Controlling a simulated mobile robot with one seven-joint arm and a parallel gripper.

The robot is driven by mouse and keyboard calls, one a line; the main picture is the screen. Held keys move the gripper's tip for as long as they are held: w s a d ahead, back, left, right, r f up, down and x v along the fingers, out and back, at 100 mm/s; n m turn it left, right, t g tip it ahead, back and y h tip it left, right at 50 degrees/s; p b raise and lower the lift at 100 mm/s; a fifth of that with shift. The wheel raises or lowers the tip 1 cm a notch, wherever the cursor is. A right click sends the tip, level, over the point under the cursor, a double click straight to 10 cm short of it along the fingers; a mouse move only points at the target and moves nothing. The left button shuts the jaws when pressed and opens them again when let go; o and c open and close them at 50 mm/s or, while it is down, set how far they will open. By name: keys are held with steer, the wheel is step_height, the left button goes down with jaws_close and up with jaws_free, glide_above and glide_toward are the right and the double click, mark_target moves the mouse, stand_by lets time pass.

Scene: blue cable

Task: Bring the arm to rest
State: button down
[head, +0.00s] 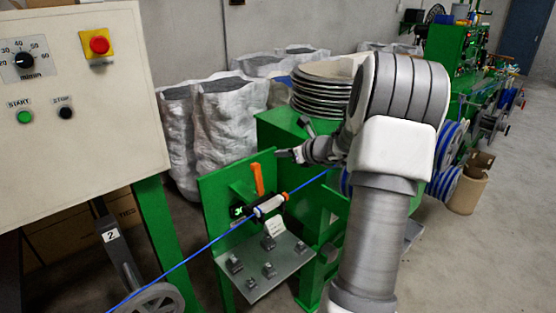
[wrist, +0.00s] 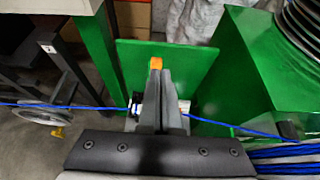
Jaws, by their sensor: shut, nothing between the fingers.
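My gripper (head: 280,153) is shut and empty, its fingers pointing left in the head view. It is held up in the air, above and to the right of the orange lever (head: 258,178). In the wrist view my gripper (wrist: 160,76) has its fingers together, covering part of the green plate and of the white roller. My arm bends at a large joint at the right of the head view. The blue cable (head: 188,258) runs taut past the white roller (head: 269,205) on the green stand (head: 225,195). The cable also shows in the wrist view (wrist: 70,107).
A control panel (head: 80,120) with red, green and black buttons stands at the left. A green cabinet (head: 285,135) bears stacked metal discs (head: 322,92) behind my gripper. A metal shelf (head: 262,270) with small blocks is below. White sacks (head: 230,120) stand behind. Open floor (head: 480,250) lies right.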

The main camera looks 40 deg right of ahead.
steer(key=shift+s+r, duration=0.1)
steer(key=shift+r, duration=0.1)
steer(key=shift+a, duration=0.1)
stand_by(0.4)
steer(key=s+a+r+n+g+y+b, duration=0.1)
steer(key=s+a+n+g+y, duration=0.2)
steer(key=a+n, duration=0.95)
steer(key=s+a+r+n+g+b, duration=0.1)
steer(key=s+a+n+g, duration=0.35)
steer(key=a, duration=1.45)
steer(key=s+a+n+h, duration=0.1)
steer(key=s+a+n, duration=0.3)
steer(key=s+n, duration=0.25)
steer(key=s+a+n+h, duration=0.1)
steer(key=s+a+n, duration=0.35)
steer(key=s, duration=0.35)
steer(key=s+d+r+n+h+p, duration=0.1)
steer(key=s+d+r+n+h, duration=0.1)
steer(key=s+d+r+n, duration=0.2)
steer(key=s+d+n, duration=0.2)
steer(key=s+n, duration=0.1)
steer(key=shift+s+d+r, duration=0.15)
steer(key=shift+s+d, duration=0.1)
steer(key=shift+d, duration=0.05)
